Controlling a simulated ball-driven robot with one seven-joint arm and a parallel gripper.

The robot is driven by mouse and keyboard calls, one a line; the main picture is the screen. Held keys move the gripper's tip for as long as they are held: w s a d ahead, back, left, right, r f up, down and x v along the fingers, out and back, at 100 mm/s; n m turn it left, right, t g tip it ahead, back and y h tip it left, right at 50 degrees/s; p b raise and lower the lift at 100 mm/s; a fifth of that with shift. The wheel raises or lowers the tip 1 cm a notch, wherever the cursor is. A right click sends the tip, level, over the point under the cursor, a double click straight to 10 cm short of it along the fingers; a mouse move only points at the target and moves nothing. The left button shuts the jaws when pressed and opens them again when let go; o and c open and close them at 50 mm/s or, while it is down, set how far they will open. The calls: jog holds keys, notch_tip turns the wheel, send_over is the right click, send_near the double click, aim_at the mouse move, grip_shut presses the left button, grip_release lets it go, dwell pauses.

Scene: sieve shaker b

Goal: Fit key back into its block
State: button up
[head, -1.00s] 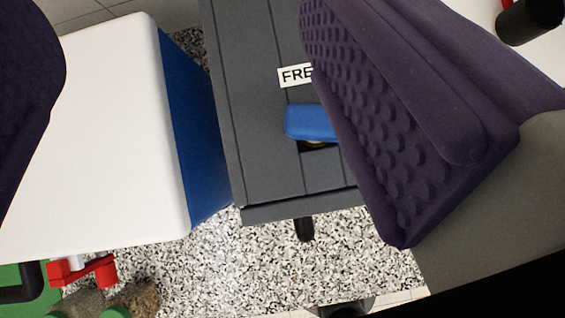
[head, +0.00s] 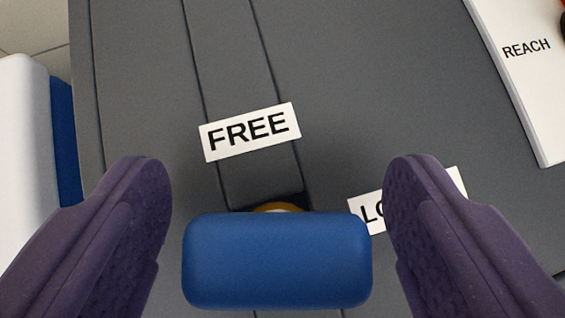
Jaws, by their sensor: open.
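In the head view, a blue rounded bar (head: 277,261), which looks like the key's handle, lies at the bottom middle over the dark grey block (head: 370,90). A brass-coloured part (head: 277,207) shows just behind it in a dark slot. My gripper (head: 278,190) is open, with one purple ridged finger on each side of the blue bar, apart from it. A "FREE" label (head: 250,132) sits on the block above the bar. A second label starting "LO" (head: 368,213) is partly hidden by the right finger. What lies under the bar is hidden.
A white panel marked "REACH" (head: 527,70) stands at the upper right. A white and blue box (head: 66,140) stands at the left edge, beside the block. The block's top is flat and clear around the "FREE" label.

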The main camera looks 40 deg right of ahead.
jog(key=c, duration=1)
jog(key=shift+r, duration=0.15)
